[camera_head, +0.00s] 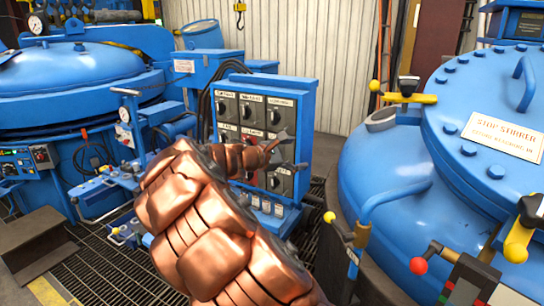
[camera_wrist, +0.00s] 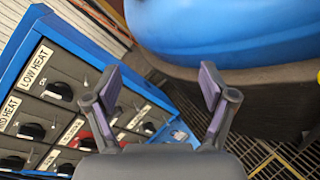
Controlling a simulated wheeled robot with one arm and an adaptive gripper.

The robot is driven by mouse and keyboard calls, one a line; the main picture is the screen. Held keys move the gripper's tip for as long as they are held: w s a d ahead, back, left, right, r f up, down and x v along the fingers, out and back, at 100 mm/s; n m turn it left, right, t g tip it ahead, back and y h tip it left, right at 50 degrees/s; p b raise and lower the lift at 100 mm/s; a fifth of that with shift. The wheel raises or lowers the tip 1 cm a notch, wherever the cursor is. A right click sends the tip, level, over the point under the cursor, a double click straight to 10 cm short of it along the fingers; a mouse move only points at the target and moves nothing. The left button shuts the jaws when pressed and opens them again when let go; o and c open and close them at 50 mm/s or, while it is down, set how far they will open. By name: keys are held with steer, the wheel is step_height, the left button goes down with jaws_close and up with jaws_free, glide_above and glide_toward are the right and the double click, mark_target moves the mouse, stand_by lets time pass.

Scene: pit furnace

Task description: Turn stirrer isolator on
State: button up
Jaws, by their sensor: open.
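The blue switch panel (camera_head: 300,86) stands in the middle of the head view, with rows of dark isolator plates and black rotary knobs. In the wrist view the panel (camera_wrist: 70,38) is tilted at the left. Its labels read LOW HEAT (camera_wrist: 36,68) and, partly cut off, another HEAT; the others are too small to read, so I cannot tell which is the stirrer isolator. One plate is red (camera_wrist: 88,143). My gripper (camera_head: 282,151) is open and empty in front of the panel's right side. In the wrist view its fingers (camera_wrist: 160,88) are spread wide. My arm hides the panel's lower left.
A large blue vessel (camera_head: 400,180) with a STOP STIRRER sign (camera_head: 503,136) stands close at the right. Another blue vessel (camera_head: 70,68) is at the left. Grating (camera_head: 100,262) covers the floor. A yellow hook (camera_head: 239,8) hangs at the back.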

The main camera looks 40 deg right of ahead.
steer(key=w+d+f+n+t+h, duration=0.1)
steer(key=w+d+f+n+t, duration=0.15)
steer(key=w+f+n, duration=0.5)
steer(key=w+d+f+n+t, duration=0.1)
steer(key=w+f+n+t, duration=0.25)
steer(key=w, duration=0.75)
steer(key=x, duration=0.7)
steer(key=shift+w+d+r+n+t+p, duration=0.2)
steer(key=shift+r+n+t+p, duration=0.1)
steer(key=shift+n+t+p, duration=0.15)
steer(key=shift+c, duration=0.3)
steer(key=c, duration=1.1)
